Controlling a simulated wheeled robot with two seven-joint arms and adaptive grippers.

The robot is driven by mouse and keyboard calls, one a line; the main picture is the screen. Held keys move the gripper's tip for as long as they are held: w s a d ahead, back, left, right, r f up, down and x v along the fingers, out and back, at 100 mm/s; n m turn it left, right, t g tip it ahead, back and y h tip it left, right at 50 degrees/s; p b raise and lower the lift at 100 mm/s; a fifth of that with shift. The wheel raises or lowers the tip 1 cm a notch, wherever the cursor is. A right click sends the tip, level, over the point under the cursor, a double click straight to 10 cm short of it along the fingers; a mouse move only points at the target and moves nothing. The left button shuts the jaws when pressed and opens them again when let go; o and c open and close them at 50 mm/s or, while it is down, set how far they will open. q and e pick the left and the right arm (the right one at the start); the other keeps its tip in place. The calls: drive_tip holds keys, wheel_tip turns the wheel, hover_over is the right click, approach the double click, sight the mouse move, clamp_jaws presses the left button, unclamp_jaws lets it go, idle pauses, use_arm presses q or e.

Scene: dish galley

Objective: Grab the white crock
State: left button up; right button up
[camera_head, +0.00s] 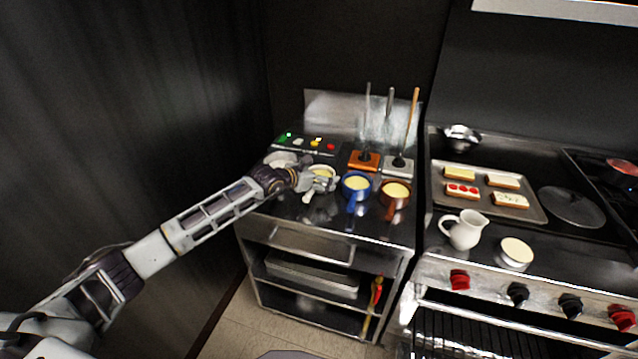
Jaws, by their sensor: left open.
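A small white crock (321,171) with pale yellow contents and a stubby handle toward the front stands on the left steel counter, left of a blue pot. My left gripper (318,183) reaches in from the left and is open at this crock. Its fingers cover part of the crock, and I cannot tell whether they touch it. Another white vessel (280,159) sits behind my left wrist, partly hidden by it. My right gripper is not in view.
The blue pot (356,182) and a copper pot (395,190) stand close on the right. Upright tools in an orange block (364,160) and a grey block (399,164) stand behind. A white pitcher (464,230), a round white dish (516,252) and a tray (437,192) are on the stove.

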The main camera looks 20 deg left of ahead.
use_arm(q)
drive_tip(key=shift+c, duration=0.3)
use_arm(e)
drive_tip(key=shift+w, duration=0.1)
use_arm(q)
drive_tip(key=c, duration=0.7)
drive_tip(key=shift+r, duration=0.1)
drive_tip(key=c, duration=0.4)
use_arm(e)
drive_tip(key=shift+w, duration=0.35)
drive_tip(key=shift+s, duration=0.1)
use_arm(q)
drive_tip(key=shift+r, duration=0.5)
drive_tip(key=shift+r+b, duration=0.55)
drive_tip(key=shift+r, duration=7.95)
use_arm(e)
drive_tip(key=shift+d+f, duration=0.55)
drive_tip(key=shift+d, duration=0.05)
